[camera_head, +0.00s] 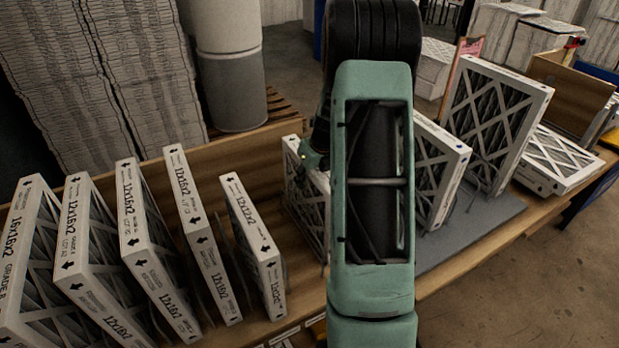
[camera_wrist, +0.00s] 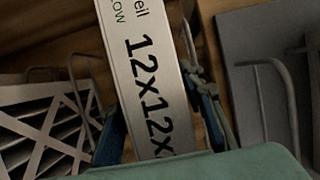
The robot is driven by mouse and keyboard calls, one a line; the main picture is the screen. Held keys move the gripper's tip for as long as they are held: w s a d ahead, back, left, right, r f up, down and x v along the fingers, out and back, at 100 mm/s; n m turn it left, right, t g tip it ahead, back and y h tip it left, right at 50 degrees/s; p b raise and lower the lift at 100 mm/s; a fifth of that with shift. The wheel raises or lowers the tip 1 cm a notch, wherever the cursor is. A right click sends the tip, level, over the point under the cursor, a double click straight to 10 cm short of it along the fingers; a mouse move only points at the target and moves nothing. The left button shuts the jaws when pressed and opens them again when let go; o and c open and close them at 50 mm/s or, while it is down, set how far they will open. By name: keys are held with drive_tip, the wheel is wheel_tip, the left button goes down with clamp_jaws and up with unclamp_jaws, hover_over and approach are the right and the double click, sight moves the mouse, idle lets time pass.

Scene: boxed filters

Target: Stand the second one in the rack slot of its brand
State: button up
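A white boxed filter marked "12x12x" (camera_wrist: 148,85) stands on edge between the two fingers of my gripper (camera_wrist: 160,130) in the wrist view. One blue-padded finger is close to each side of it. I cannot tell whether the pads press on it. In the head view my gripper (camera_head: 312,158) is at this filter's (camera_head: 297,175) top edge, and my arm hides part of it. The wooden rack (camera_head: 262,148) at left holds several upright filters, including a 12x12x2 (camera_head: 255,245), 12x16x2 filters (camera_head: 203,235) and a 16x16x2 (camera_head: 38,250). Their brand print is too small to read.
A grey mat (camera_head: 470,235) lies right of the held-around filter. Upright filters (camera_head: 498,120) stand on it, and another filter (camera_head: 560,160) lies at the right. Wire dividers (camera_wrist: 272,95) rise near the gripper. A grey drum (camera_head: 232,85) and stacked boxes (camera_head: 100,70) are behind.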

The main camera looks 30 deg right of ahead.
drive_tip(key=shift+o, duration=1.1)
drive_tip(key=v, duration=1.2)
drive_tip(key=shift+r, duration=0.15)
